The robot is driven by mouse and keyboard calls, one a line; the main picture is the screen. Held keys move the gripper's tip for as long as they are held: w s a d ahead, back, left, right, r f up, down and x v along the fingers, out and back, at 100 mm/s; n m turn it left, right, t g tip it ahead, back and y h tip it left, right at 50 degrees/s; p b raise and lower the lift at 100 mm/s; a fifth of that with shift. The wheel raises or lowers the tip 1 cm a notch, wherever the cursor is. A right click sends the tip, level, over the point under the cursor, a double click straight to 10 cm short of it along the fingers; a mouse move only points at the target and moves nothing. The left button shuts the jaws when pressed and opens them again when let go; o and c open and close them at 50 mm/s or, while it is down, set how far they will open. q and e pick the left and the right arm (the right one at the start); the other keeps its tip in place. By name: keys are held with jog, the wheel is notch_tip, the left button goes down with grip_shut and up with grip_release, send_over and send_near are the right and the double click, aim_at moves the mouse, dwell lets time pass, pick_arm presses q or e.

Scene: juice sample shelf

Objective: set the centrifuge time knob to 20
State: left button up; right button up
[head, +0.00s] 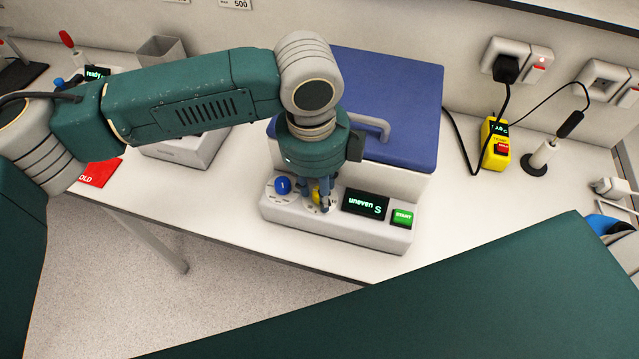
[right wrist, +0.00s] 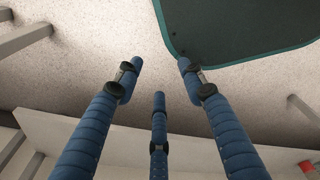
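The centrifuge (head: 400,195) has a blue lid (head: 405,100), which is down, and a light front panel. A blue knob (head: 282,185) sits at the panel's left, and a yellow knob (head: 316,197) is right of it. The display (head: 365,202) reads "uneven" and "S", with a green START button (head: 402,217) beside it. My left gripper (head: 318,198) points down at the yellow knob, its blue fingers around it. They partly hide the knob and its dial; I cannot read its setting or tell whether they touch it. My right gripper (right wrist: 160,85) is open and empty in the right wrist view.
A grey device with a "ready" display (head: 96,73) and a red card marked "OLD" (head: 100,173) are at left. A yellow box with a red button (head: 495,145) and a black-based stand (head: 535,165) are at right. Wall sockets and cables are behind.

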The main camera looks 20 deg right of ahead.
pick_arm(q)
jog(key=shift+f, duration=0.1)
jog(key=c, duration=0.8)
grip_shut()
jog(key=shift+r+n+p, duration=0.2)
jog(key=shift+n+p, duration=0.4)
jog(key=shift+p, duration=0.05)
jog(key=shift+r+n+p, duration=0.1)
jog(key=shift+n+p, duration=1)
jog(key=n+p, duration=0.4)
jog(key=n, duration=0.1)
jog(key=shift+d+p, duration=0.15)
jog(key=shift+p, duration=0.25)
jog(key=n+p, duration=0.4)
jog(key=n, duration=0.1)
jog(key=shift+y, duration=0.3)
jog(key=shift+n+p, duration=0.5)
jog(key=shift+n, duration=0.5)
jog(key=shift+d+n, duration=0.1)
jog(key=shift+n, duration=0.7)
jog(key=shift+w+n+y, duration=0.15)
jog(key=shift+n+y, duration=0.15)
jog(key=shift+n, duration=2.3)
pick_arm(e)
notch_tip(320, 180, up, 14)
jog(key=s, duration=0.1)
jog(key=shift+s, duration=0.15)
jog(key=shift+d+f, duration=0.1)
